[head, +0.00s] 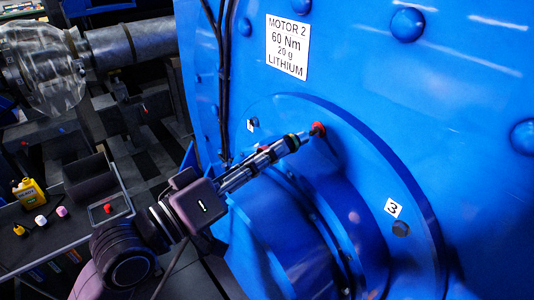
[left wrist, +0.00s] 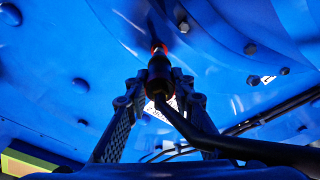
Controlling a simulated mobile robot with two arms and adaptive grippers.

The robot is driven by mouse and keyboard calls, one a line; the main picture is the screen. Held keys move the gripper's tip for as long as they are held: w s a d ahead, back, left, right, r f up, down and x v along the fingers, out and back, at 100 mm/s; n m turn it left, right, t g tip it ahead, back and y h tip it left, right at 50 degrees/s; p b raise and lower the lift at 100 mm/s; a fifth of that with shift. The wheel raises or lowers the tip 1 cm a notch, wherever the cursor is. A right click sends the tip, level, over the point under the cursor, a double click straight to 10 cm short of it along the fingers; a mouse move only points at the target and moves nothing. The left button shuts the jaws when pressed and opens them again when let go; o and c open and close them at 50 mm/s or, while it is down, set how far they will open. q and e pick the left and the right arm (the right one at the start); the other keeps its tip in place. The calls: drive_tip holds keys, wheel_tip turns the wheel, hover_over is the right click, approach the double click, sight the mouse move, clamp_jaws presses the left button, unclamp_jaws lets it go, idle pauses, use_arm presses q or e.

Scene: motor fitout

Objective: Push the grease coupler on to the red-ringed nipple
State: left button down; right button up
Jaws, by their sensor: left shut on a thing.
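The red-ringed nipple (head: 319,129) stands out from the round flange of the big blue motor. Its red ring also shows in the left wrist view (left wrist: 159,48). My left gripper (head: 284,147) is shut on the grease coupler (left wrist: 158,74), a dark cylinder with its front end pointing at the nipple. The coupler's front end is right at the red ring and in line with it in both views. I cannot tell whether it is seated or only touching. A black hose (left wrist: 195,138) runs from the coupler's back. My right gripper is not in view.
The motor casing (head: 450,90) fills the right side, with bolt heads and a "MOTOR 2" label (head: 287,47). A "3" tag (head: 394,208) sits by a dark hex plug (head: 401,229). Black cables (head: 222,80) hang left. A yellow bottle (head: 30,195) stands on a dark cart lower left.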

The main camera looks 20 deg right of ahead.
use_arm(q)
drive_tip(key=shift+p, duration=0.3)
drive_tip(key=shift+p+x, duration=0.65)
drive_tip(key=shift+x, duration=0.95)
drive_tip(key=c, duration=1.6)
unclamp_jaws()
drive_tip(key=shift+s+d+f, duration=0.1)
drive_tip(key=shift+s+a+f, duration=0.1)
drive_tip(key=shift+a, duration=0.2)
drive_tip(key=r+v, duration=0.1)
drive_tip(key=v, duration=1)
drive_tip(key=shift+a+f, duration=0.2)
drive_tip(key=shift+f, duration=0.25)
drive_tip(key=shift+s, duration=0.1)
